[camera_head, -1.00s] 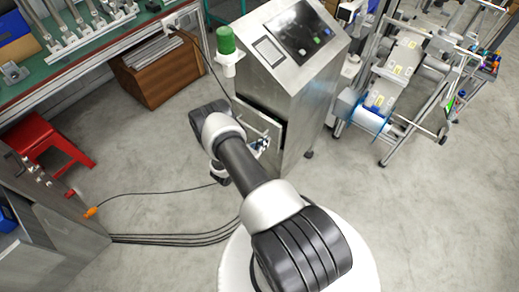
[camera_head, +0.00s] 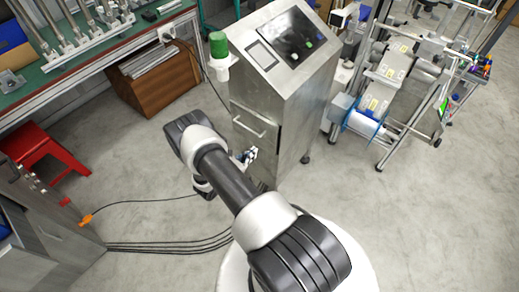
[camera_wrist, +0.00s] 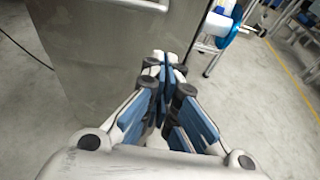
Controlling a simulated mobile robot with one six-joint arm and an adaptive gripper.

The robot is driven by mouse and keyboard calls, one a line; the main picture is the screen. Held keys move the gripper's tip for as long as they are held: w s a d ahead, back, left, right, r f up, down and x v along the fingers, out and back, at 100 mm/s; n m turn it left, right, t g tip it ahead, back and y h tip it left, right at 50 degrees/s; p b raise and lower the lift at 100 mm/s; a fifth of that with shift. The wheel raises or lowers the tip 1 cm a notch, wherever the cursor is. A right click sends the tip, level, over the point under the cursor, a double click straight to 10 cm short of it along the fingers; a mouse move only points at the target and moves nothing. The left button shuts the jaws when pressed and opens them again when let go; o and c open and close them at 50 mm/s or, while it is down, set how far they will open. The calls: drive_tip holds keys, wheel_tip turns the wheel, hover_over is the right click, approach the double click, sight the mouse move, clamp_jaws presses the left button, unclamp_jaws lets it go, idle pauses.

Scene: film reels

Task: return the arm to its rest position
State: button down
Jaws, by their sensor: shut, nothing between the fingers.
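My gripper (camera_wrist: 166,72) is shut and empty in the wrist view, its blue-padded fingers together at the tips. In the head view my gripper (camera_head: 248,155) shows small, partly behind my arm, in front of the lower part of the steel cabinet (camera_head: 290,120). My arm reaches forward and bends at the elbow. The cabinet's drawer front with its bar handle (camera_head: 249,124) looks shut. The cabinet's side also fills the upper left of the wrist view (camera_wrist: 110,60). I cannot tell the exact gap between the gripper and the cabinet.
A reel-winding frame (camera_head: 400,85) stands to the right. A green workbench (camera_head: 90,45) with a wooden box (camera_head: 160,75) under it is at upper left. A red stool (camera_head: 40,150) is at left. Cables (camera_head: 170,245) cross the floor at left.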

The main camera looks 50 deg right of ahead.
drive_tip(key=p+v, duration=0.1)
drive_tip(key=v, duration=0.5)
drive_tip(key=shift+w+a, duration=0.1)
drive_tip(key=shift+w, duration=0.05)
drive_tip(key=s+a+r+m+g+y, duration=0.15)
drive_tip(key=r+m, duration=0.35)
drive_tip(key=r, duration=1)
drive_tip(key=a+r+m+g+y, duration=0.3)
drive_tip(key=r+m, duration=0.3)
drive_tip(key=r, duration=0.8)
drive_tip(key=s+a+r+m+t+y, duration=0.7)
drive_tip(key=s+a+r+y, duration=0.3)
drive_tip(key=s+a+r, duration=0.7)
drive_tip(key=a+t, duration=0.1)
drive_tip(key=a, duration=0.2)
drive_tip(key=shift+s+m, duration=0.25)
drive_tip(key=shift+m, duration=0.15)
drive_tip(key=shift+a+r, duration=0.1)
